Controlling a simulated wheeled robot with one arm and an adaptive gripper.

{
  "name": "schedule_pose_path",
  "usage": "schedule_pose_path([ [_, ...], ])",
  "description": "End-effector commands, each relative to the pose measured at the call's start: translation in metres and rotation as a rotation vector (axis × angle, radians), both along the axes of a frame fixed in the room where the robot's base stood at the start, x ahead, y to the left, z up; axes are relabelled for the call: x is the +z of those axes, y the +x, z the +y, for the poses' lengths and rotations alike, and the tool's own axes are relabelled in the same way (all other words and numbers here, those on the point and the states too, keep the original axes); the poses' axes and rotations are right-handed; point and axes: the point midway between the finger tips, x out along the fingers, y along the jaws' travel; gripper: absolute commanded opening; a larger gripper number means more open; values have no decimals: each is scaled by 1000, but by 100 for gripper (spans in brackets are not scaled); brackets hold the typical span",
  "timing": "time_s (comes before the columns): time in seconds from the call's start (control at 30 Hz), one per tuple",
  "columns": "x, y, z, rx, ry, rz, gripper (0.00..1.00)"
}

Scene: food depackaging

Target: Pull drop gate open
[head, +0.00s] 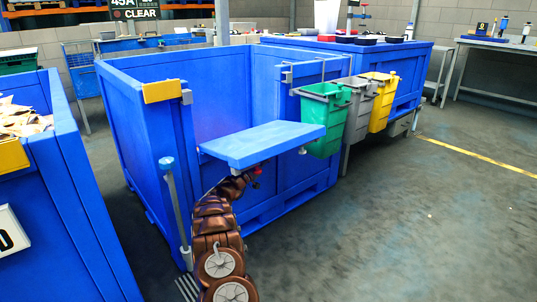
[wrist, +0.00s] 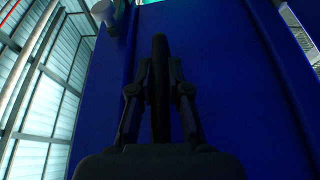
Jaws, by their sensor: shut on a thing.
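The drop gate (head: 262,143) is a blue panel at the front of a large blue bin (head: 150,130) in the head view. It is tipped outward and lies nearly level, leaving the bin's front opening clear above it. My gripper (head: 256,173) is below the gate's underside, partly hidden by it. In the wrist view, my gripper (wrist: 160,85) is shut around a dark upright bar (wrist: 160,50), seemingly the gate's handle, against a blue surface (wrist: 215,70). The exact contact is too dark to make out.
A blue bin with packages (head: 75,190) stands at the left. Green (head: 325,120), grey (head: 360,105) and yellow (head: 382,100) small bins hang at the right. A grey post (head: 177,215) stands left of the gate. Floor at the right is free.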

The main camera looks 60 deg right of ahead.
Motion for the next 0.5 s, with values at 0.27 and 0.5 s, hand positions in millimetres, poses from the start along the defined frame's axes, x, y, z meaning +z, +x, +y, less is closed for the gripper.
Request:
schedule_pose_path([
  [0.27,4,-1,0,-2,-7,-1,0],
  [0.5,4,0,0,0,-5,-1,38],
])
